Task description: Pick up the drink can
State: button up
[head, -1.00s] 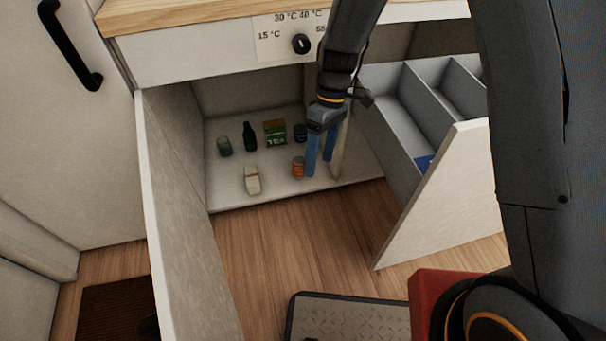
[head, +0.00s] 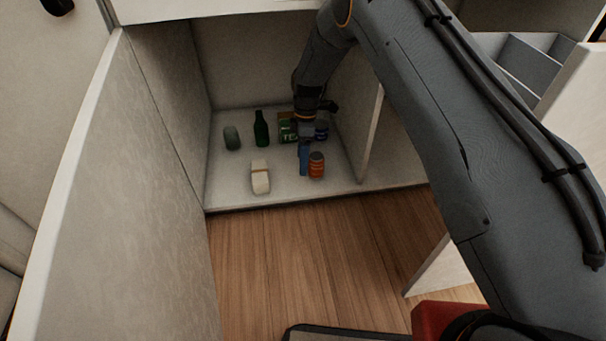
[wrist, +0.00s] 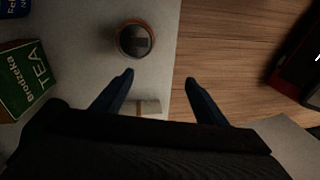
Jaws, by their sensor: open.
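A small orange can (head: 316,166) stands upright on the white cabinet floor, close to its front edge. In the wrist view its round dark top with an orange rim (wrist: 136,40) shows just beyond the fingertips. My gripper (head: 303,172) is inside the cabinet, pointing down, with its blue fingers just left of the orange can. In the wrist view my gripper (wrist: 159,77) is open and empty, its fingers apart over the shelf edge. A grey-green cylinder (head: 232,138) stands at the back left; I cannot read a label on either.
A green bottle (head: 261,129), a green tea box (head: 287,130) and a blue container (head: 321,130) stand behind. A cream packet (head: 260,178) lies at front left. The open door (head: 165,170) and a divider (head: 371,135) flank the opening.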

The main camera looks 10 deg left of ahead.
aim_at(314, 155)
jog(key=w+d, duration=0.1)
jog(key=w+d+n+t, duration=0.1)
jog(key=w, duration=0.1)
jog(key=w+d+f+n, duration=0.1)
jog(key=shift+w+f+t, duration=0.1)
jog(key=shift+w+t, duration=0.1)
jog(key=shift+t, duration=0.2)
jog(key=shift+w+d+f+n, duration=0.1)
jog(key=shift+w+d+n, duration=0.05)
jog(key=shift+n, duration=0.25)
notch_tip(314, 155, down, 2)
jog(key=shift+d+f, duration=0.1)
jog(key=shift+f, duration=0.15)
jog(key=shift+d+f+b, duration=0.15)
jog(key=shift+f+b, duration=0.75)
jog(key=shift+f, duration=0.45)
jog(key=shift+d+f+b, duration=0.15)
jog(key=shift+f+b, duration=0.75)
jog(key=shift+f, duration=0.45)
jog(key=c, duration=1.1)
jog(key=shift+r, duration=0.15)
jog(key=shift+c, duration=0.2)
